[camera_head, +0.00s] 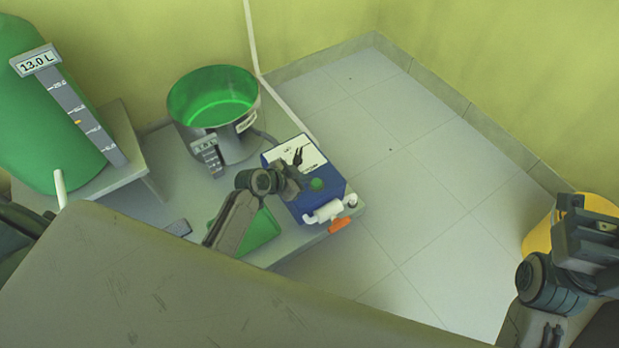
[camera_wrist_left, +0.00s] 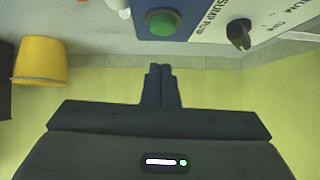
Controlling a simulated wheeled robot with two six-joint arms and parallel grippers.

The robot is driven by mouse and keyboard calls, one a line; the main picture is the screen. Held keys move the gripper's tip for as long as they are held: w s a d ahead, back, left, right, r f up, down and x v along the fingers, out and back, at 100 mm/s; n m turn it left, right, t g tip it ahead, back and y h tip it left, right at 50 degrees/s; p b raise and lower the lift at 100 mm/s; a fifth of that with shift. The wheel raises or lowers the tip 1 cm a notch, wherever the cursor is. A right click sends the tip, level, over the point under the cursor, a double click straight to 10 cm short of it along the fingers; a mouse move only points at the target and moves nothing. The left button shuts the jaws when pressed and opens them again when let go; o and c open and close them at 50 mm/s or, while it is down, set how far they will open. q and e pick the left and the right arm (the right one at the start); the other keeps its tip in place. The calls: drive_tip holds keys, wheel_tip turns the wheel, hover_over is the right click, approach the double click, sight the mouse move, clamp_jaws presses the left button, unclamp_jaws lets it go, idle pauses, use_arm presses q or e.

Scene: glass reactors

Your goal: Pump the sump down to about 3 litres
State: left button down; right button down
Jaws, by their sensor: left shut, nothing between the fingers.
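The steel sump vessel (camera_head: 238,145) holds green liquid (camera_head: 215,98). Its small gauge (camera_head: 208,155) has a readout too small to read surely. The blue pump box (camera_head: 333,195) stands to its right, with a green button (camera_head: 316,184) and a dark knob (camera_head: 298,156) on a white panel. The left wrist view also shows the green button (camera_wrist_left: 163,23) and the knob (camera_wrist_left: 240,33). My left gripper (camera_head: 299,182) is at the box beside the button. Its fingers (camera_wrist_left: 160,84) are shut and empty; contact cannot be told. My right gripper (camera_head: 588,222) is at the far right, its opening unclear.
A large green tank (camera_head: 40,130) at the left has a gauge reading 13.0 L (camera_head: 38,61). A green tray (camera_head: 258,235) lies below my left arm. A white pipe (camera_head: 327,211) and an orange piece (camera_head: 340,226) sit at the box's front. A yellow bucket (camera_head: 537,235) stands right. The tiled floor is clear.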

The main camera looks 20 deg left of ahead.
use_arm(q)
drive_tip(key=p+v, duration=0.1)
drive_tip(key=v, duration=0.5)
drive_tip(key=shift+a+r+p, duration=0.15)
drive_tip(key=shift+r+p, duration=0.2)
drive_tip(key=shift+s, duration=0.1)
